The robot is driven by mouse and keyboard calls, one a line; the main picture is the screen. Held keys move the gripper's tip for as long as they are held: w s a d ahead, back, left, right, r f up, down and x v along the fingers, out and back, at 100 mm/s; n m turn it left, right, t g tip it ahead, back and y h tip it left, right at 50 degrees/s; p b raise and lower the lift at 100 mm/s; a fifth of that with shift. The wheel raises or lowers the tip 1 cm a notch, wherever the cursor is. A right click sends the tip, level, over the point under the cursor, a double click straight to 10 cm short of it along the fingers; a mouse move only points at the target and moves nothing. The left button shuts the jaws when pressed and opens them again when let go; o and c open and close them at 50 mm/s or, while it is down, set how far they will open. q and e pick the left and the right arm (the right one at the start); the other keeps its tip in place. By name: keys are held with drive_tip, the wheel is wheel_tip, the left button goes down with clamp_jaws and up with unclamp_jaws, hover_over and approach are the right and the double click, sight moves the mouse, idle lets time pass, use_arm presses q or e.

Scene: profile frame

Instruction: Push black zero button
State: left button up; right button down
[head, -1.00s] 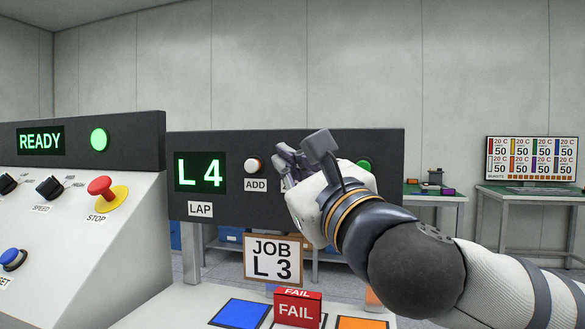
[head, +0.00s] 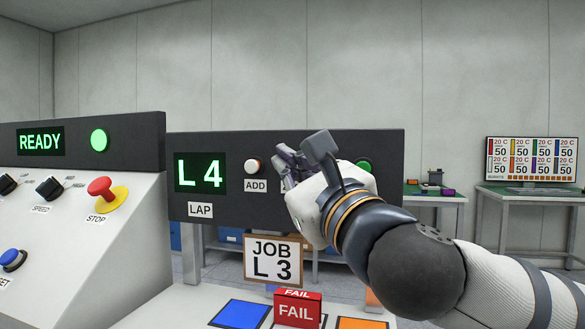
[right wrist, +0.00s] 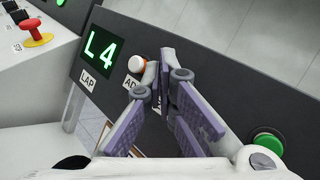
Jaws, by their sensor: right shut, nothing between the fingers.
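The dark panel (head: 340,145) has a green display (head: 200,173) reading "L 4" above a LAP label. A white button (head: 252,166) with an orange-brown rim sits above the ADD label. My right gripper (head: 281,160) is at the panel just right of that button. In the right wrist view its fingers (right wrist: 163,72) are shut with nothing between them, the tips close to the panel right of the white button (right wrist: 137,64). No black zero button shows clearly; the gripper covers the panel there, with part of a label behind the fingers. My left gripper is out of view.
A green button (head: 364,166) is right of my gripper on the panel. A JOB L3 card (head: 273,262) and red FAIL block (head: 297,309) stand below. The left console (head: 80,240) has knobs and a red STOP button (head: 101,187).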

drive_tip(key=shift+w, duration=0.1)
drive_tip(key=shift+w+d, duration=0.15)
drive_tip(key=shift+w, duration=0.15)
drive_tip(key=shift+w+d, duration=0.25)
drive_tip(key=shift+w, duration=0.35)
idle(0.8)
idle(0.4)
drive_tip(key=shift+s+a, duration=0.2)
drive_tip(key=shift+s, duration=0.3)
drive_tip(key=shift+s+a, duration=0.15)
drive_tip(key=shift+s, duration=0.3)
drive_tip(key=s, duration=0.1)
drive_tip(key=s+a, duration=0.1)
drive_tip(key=s, duration=0.1)
drive_tip(key=s+p, duration=0.1)
drive_tip(key=shift+s+a, duration=0.3)
drive_tip(key=shift+s, duration=0.1)
